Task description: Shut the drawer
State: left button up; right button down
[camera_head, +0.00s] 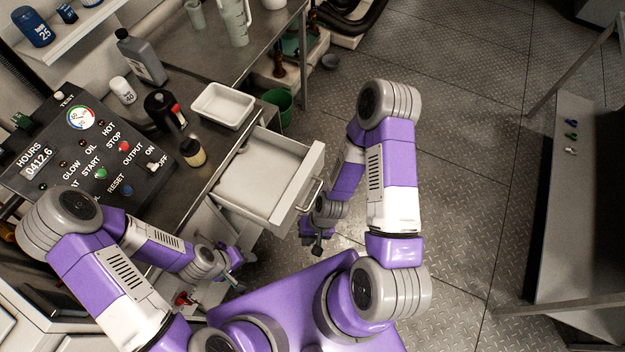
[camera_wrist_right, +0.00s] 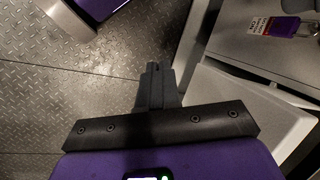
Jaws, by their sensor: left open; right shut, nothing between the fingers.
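The drawer (camera_head: 262,180) is pulled out from under the metal bench and looks empty inside. Its bar handle (camera_head: 311,194) is on the front panel, facing right. My right gripper (camera_head: 317,245) is low, just below the handle in the picture and apart from it as far as I can tell. In the right wrist view its fingers (camera_wrist_right: 157,72) are shut together with nothing between them, and a pale panel (camera_wrist_right: 240,110), probably the drawer, is close on the right. My left gripper (camera_head: 236,262) is open and empty, low in front of the bench, left of the right gripper.
A white tray (camera_head: 222,106), a dark jug (camera_head: 163,108) and a small jar (camera_head: 193,152) stand on the bench near the drawer. A control panel (camera_head: 85,150) is at left. A green bucket (camera_head: 279,104) is behind the drawer. Metal floor (camera_head: 460,180) is clear to the right.

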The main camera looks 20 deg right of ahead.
jog(key=d+f+m+g+y+b, duration=0.1)
jog(key=d+f+m+g+y, duration=0.2)
jog(key=m, duration=0.4)
jog(key=m+t+y+b, duration=0.2)
jog(key=m+t+y, duration=0.2)
jog(key=m+t, duration=1.3)
send_near(321, 163)
jog(key=x, duration=0.7)
jog(key=shift+d+f, duration=0.15)
jog(key=shift+f, duration=0.05)
jog(key=shift+w, duration=0.15)
